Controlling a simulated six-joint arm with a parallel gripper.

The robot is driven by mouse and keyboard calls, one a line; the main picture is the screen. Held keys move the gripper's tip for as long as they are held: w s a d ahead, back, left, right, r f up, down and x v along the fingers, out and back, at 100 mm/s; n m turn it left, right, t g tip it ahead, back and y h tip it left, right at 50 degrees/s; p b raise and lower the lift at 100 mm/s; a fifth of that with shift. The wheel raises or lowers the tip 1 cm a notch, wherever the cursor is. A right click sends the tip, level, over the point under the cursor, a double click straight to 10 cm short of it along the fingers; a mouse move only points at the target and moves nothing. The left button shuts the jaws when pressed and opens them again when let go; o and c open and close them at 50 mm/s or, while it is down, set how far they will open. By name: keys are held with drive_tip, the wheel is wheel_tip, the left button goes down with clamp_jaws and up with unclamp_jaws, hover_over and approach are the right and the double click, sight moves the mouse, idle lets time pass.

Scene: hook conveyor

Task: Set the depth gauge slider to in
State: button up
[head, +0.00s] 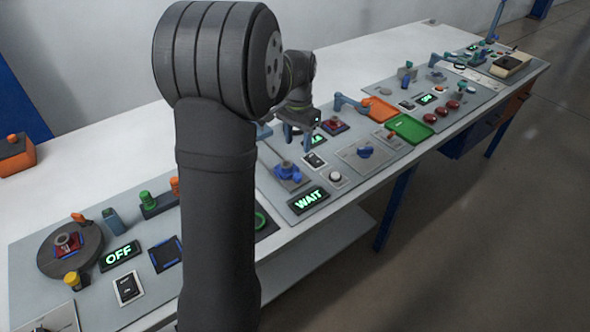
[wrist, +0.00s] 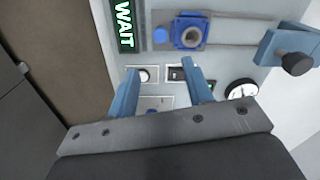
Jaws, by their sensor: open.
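My gripper (head: 298,146) is open in the head view, above the middle panel of the bench. In the wrist view its two blue fingers (wrist: 160,68) stand apart with nothing between them but the panel below. No part carries a readable depth gauge label, so I cannot tell for sure which one is the slider. A blue square block with a grey ring (wrist: 190,33) sits on a rail beyond the fingertips, beside the green WAIT display (wrist: 125,22). A blue piece with a black knob (wrist: 292,62) is at the right. A round white dial (wrist: 241,90) is partly hidden by my gripper.
A white round button (wrist: 145,75) and a black rocker switch (wrist: 175,74) lie near the fingertips. In the head view, a blue knob on a plate (head: 364,152) and a green tray (head: 410,128) are to the right. My arm hides part of the bench.

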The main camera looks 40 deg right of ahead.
sight(297, 175)
wheel_tip(297, 175, down, 13)
drive_tip(key=shift+r, duration=0.2)
clamp_jaws()
